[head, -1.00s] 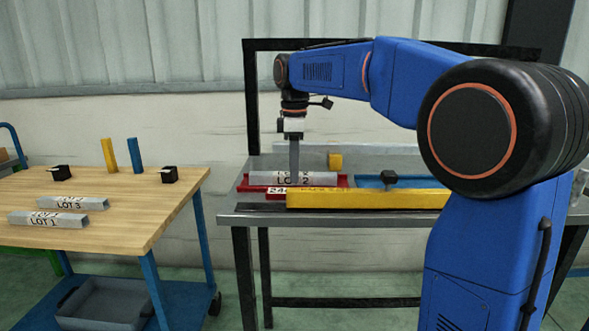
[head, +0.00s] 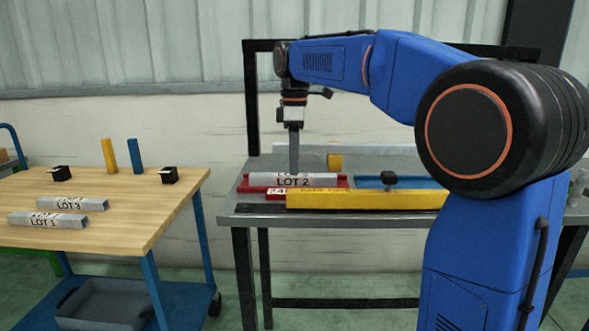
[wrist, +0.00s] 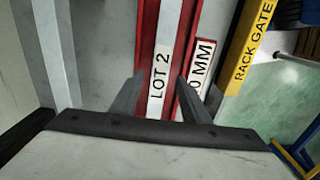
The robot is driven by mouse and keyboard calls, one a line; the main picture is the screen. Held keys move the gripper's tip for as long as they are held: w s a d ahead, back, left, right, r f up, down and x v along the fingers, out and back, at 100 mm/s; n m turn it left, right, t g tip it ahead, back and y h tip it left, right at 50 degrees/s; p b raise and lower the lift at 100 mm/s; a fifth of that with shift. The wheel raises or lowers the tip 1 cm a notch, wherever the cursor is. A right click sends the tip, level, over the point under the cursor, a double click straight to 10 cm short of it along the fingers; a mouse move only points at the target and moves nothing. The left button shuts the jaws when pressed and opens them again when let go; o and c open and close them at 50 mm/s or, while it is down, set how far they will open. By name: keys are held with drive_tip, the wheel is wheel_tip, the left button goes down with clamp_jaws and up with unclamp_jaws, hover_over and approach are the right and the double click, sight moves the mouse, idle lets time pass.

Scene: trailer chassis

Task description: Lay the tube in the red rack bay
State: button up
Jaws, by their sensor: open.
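The grey tube labelled LOT 2 (head: 322,179) lies lengthwise in the red rack bay (head: 258,189) on the metal bench. In the wrist view the tube (wrist: 182,35) runs between the red walls of the bay (wrist: 147,35). The tube's underside is hidden.
The yellow rack gate (head: 365,199) runs along the front of the bay. A blue bay (head: 405,182) with a black knob (head: 389,179) lies to the right. The wooden cart (head: 120,210) at the left carries tubes LOT 1 (head: 47,219) and LOT 3 (head: 78,204).

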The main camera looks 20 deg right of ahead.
wheel_tip(320, 180, up, 9)
drive_tip(key=shift+r, duration=0.15)
idle(0.4)
